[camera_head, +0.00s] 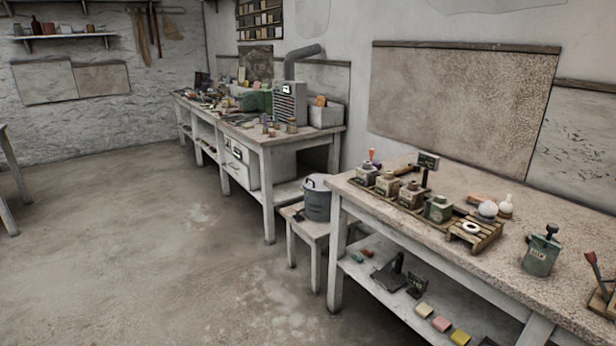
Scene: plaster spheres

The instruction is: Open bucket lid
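A grey bucket (317,204) stands upright on a small white stool (306,224) between the two workbenches. A light lid (317,182) lies on top of it, and the bucket's inside is hidden. What looks like a handle shows at the rim, too small to make out well. Neither of my grippers is in the head view, so nothing of mine is near the bucket here.
The right workbench (400,216) stands close to the stool and holds several small jars, a wooden rack (474,231) and a green canister (541,252). The left workbench (262,137) is cluttered and stands behind the stool. The floor (150,240) in front is open.

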